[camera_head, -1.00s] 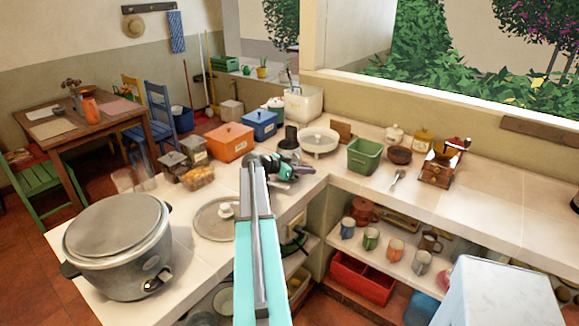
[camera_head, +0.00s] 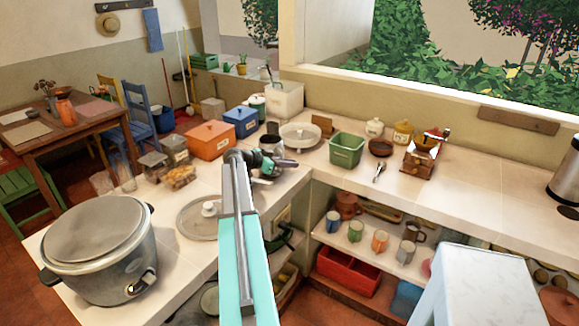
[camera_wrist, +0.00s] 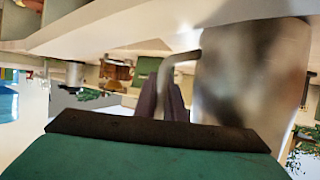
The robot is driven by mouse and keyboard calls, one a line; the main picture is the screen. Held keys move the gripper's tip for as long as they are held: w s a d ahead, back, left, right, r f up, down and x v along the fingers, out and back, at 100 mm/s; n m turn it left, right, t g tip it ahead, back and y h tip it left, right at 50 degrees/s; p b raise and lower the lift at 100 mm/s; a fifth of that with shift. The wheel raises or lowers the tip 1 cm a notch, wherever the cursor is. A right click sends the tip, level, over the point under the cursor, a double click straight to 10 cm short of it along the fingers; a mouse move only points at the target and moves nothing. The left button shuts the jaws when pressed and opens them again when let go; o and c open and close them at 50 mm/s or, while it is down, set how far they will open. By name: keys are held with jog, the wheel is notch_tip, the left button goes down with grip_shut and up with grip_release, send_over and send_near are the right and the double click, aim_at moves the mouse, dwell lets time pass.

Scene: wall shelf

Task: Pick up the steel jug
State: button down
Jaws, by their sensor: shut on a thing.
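The steel jug (camera_wrist: 250,75) is a shiny metal cylinder with a bent handle, large at the right of the wrist view. That view looks upside down, with the pale counter along its top. My gripper's dark fingers (camera_wrist: 172,100) are shut on the handle. In the head view my gripper (camera_head: 284,163) is over the counter's inner corner, with the jug (camera_head: 271,145) small and dark beside it, partly hidden by the arm. I cannot tell whether the jug's base touches the counter.
Near my gripper on the counter (camera_head: 465,200) are a green bin (camera_head: 346,149), a white round dish (camera_head: 300,136), orange (camera_head: 210,140) and blue (camera_head: 241,122) boxes, and a lid (camera_head: 203,219). A large cooker (camera_head: 100,250) stands front left. The right counter has free room.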

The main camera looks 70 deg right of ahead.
notch_tip(320, 180, up, 9)
jog(key=b, duration=0.2)
jog(key=shift+r+b, duration=0.15)
jog(key=shift+b, duration=0.25)
dwell(0.6)
jog(key=shift+r, duration=0.1)
dwell(2.5)
